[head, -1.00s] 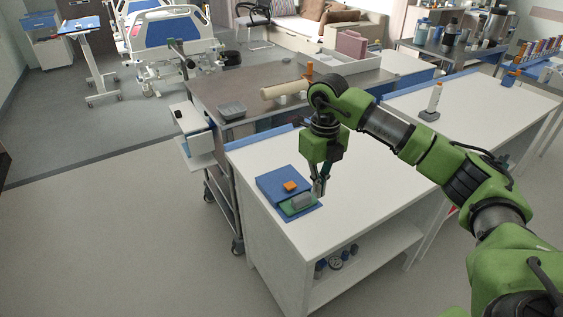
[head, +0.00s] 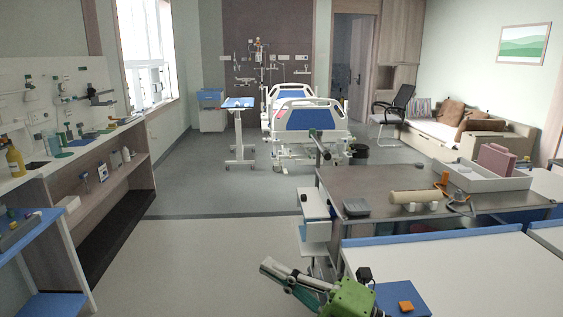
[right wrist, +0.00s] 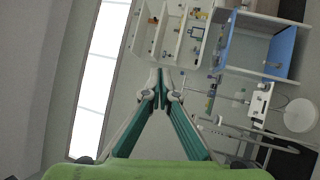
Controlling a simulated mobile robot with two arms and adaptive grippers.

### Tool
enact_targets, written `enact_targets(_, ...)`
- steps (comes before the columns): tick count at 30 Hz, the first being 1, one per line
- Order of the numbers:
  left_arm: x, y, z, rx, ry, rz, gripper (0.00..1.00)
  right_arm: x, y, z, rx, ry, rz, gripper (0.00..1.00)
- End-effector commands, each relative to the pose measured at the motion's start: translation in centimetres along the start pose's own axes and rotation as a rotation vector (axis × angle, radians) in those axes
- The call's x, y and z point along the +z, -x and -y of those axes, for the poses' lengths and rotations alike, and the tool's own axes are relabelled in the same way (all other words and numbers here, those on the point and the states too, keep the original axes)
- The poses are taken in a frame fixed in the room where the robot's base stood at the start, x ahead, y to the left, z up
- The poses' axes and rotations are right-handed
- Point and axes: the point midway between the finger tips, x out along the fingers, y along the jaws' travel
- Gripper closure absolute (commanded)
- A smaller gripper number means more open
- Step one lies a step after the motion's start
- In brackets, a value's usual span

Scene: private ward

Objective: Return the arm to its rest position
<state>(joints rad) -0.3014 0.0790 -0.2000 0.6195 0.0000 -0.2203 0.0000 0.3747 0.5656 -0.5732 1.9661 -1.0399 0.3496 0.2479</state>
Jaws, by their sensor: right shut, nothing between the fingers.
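My right gripper (head: 270,267) is at the bottom middle of the head view, with its green housing at the frame's lower edge and its fingers pointing up and left. It is raised in front of the pale floor, left of the white worktop (head: 455,275). In the right wrist view its two teal fingers (right wrist: 160,85) meet at the tips, with nothing between them. Most of my right arm is outside the head view. My left gripper is not in view.
An orange block (head: 406,306) lies on a blue mat (head: 385,296) close right of the gripper. A grey-topped table (head: 375,222) holds a beige cylinder (head: 415,197) and a white tray (head: 490,182). A shelving counter (head: 100,200) stands at left. The floor (head: 190,265) between is clear.

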Motion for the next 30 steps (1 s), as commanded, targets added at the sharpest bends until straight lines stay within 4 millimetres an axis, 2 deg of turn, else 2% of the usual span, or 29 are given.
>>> enact_targets(3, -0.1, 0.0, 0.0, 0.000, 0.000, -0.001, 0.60, 3.9, 2.3, -1.6, 0.154, -0.222, 0.286, 1.00)
enact_targets(5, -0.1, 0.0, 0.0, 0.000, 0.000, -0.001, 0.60, 6.1, 4.5, -1.2, 0.202, -0.336, 0.438, 1.00)
enact_targets(8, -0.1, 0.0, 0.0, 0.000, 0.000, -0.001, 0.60, 9.2, 9.2, 1.4, 0.240, -0.532, 0.701, 1.00)
enact_targets(9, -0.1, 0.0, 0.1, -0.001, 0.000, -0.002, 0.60, 10.0, 11.5, 3.0, 0.240, -0.611, 0.807, 1.00)
enact_targets(12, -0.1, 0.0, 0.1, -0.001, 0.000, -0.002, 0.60, 10.3, 17.3, 7.9, 0.205, -0.809, 1.063, 1.00)
enact_targets(14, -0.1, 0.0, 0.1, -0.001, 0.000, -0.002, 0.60, 9.4, 20.7, 10.9, 0.164, -0.918, 1.200, 1.00)
enact_targets(16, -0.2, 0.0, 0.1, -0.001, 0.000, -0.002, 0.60, 7.4, 24.4, 14.4, 0.099, -1.040, 1.347, 1.00)
enact_targets(18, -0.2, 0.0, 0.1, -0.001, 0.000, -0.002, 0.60, 4.8, 27.6, 17.3, 0.025, -1.150, 1.474, 1.00)
enact_targets(21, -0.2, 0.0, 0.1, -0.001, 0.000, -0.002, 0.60, 0.7, 31.1, 20.4, -0.084, -1.279, 1.613, 1.00)
enact_targets(25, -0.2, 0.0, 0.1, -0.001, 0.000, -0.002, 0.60, -4.1, 34.2, 22.7, -0.210, -1.405, 1.736, 1.00)
enact_targets(30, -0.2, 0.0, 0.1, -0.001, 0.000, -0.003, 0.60, -10.0, 37.2, 24.2, -0.367, -1.533, 1.850, 1.00)
